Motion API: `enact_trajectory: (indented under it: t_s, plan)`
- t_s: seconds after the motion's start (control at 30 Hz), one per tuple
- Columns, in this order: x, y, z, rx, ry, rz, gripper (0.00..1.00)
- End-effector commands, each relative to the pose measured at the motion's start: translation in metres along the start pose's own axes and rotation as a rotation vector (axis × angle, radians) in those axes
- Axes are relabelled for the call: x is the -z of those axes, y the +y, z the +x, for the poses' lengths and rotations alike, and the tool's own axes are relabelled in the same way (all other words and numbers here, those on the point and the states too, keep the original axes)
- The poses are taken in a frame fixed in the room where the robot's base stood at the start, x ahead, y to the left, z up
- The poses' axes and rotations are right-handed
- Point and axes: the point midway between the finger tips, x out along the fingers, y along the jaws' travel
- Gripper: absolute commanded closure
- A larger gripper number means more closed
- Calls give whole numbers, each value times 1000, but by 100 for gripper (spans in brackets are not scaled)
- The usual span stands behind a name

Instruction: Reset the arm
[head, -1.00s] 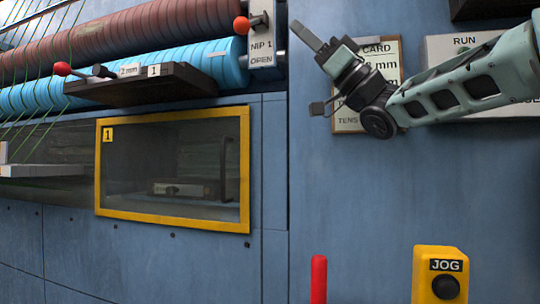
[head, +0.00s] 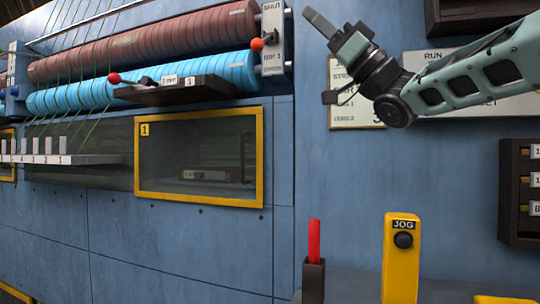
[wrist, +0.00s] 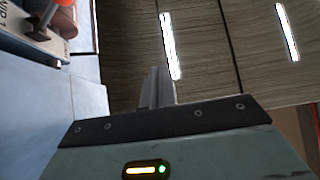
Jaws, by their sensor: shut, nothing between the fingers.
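My gripper (head: 320,24) is at the upper right of the head view, raised in front of the blue machine wall (head: 400,175) and pointing up and to the left. Its fingers are together and nothing shows between them. In the wrist view the closed fingers (wrist: 157,88) point at a ribbed ceiling with light strips. My arm runs from the gripper to the right edge of the head view and partly covers a card and a white sign behind it.
A lever panel (head: 273,50) stands just left of my gripper, beside brown (head: 150,42) and blue (head: 150,80) rollers. Below are a yellow-framed window (head: 200,155), a red stick in a holder (head: 313,240) and a yellow JOG box (head: 402,258). A dark rack (head: 515,195) is at the right.

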Motion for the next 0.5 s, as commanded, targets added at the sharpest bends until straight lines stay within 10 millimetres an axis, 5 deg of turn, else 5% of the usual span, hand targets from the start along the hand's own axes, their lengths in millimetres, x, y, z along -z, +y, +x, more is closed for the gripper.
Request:
enact_trajectory:
  t_s: [0.5]
  plan:
    - [-48,20,-8,-245,-130,26,100]
